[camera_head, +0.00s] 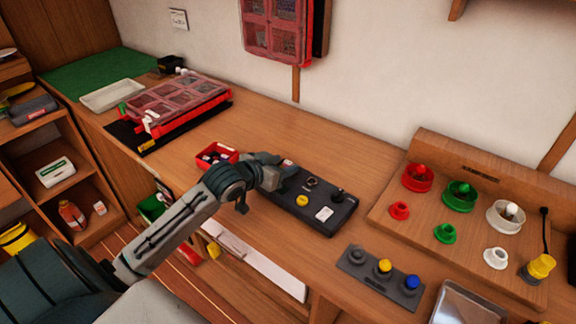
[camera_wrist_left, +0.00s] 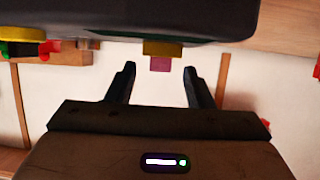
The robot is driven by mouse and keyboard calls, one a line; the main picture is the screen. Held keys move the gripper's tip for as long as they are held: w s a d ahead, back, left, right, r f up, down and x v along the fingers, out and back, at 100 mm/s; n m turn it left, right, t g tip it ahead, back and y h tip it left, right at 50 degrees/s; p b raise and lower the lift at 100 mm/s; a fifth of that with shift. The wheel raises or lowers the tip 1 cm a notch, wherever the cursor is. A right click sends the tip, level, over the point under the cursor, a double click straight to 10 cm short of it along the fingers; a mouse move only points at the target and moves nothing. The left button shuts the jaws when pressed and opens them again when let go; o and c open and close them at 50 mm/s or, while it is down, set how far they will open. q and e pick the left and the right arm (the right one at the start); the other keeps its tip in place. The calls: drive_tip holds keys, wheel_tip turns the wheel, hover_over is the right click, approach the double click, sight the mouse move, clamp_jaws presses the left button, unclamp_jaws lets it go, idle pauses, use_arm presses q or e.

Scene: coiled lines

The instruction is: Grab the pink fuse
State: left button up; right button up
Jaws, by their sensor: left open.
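The pink fuse (camera_wrist_left: 160,64) shows in the left wrist view as a small pink block against a yellow piece (camera_wrist_left: 162,48) on the edge of a dark box (camera_wrist_left: 150,20). My left gripper (camera_wrist_left: 160,78) is open, with one finger to each side of the fuse in that picture; I see no contact. In the head view my left gripper (camera_head: 280,175) is at the left end of the black control box (camera_head: 325,217). It hides most of that end, and I cannot make out the fuse clearly there. My right gripper is not in view.
The box carries a yellow knob (camera_head: 301,201) and a black knob (camera_head: 337,195). A red bin (camera_head: 220,156) stands close behind my left wrist. A grey button panel (camera_head: 378,276) and a wooden board (camera_head: 462,233) with coloured pieces lie to the right. Bare bench shows behind the box.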

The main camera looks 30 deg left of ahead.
use_arm(q)
clamp_jaws()
idle(0.3)
